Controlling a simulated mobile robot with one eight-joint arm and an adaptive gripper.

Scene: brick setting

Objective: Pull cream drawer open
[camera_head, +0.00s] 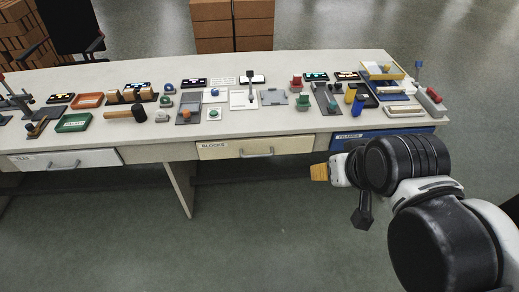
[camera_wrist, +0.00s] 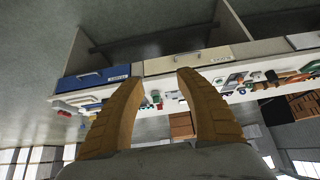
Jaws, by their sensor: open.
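The cream drawer (camera_head: 228,152) with a "BLOCKS" label and a metal bar handle (camera_head: 257,153) is under the middle of the long table. It looks shut. In the wrist view, which is upside down, the cream drawer (camera_wrist: 215,54) lies beyond the fingertips and is partly covered by a finger. My gripper (camera_head: 320,172) is to the right of the drawer and apart from it, in front of the table's right part. In the wrist view my gripper (camera_wrist: 158,75) has its two yellow-brown fingers spread, with nothing held between them.
A blue drawer (camera_head: 400,133) is right of the cream one, a white drawer (camera_head: 65,160) left. The pale tabletop (camera_head: 335,65) carries many small items, including a green tray (camera_head: 73,122) and a hammer (camera_head: 127,113). A table leg (camera_head: 181,190) stands below. The floor in front is clear.

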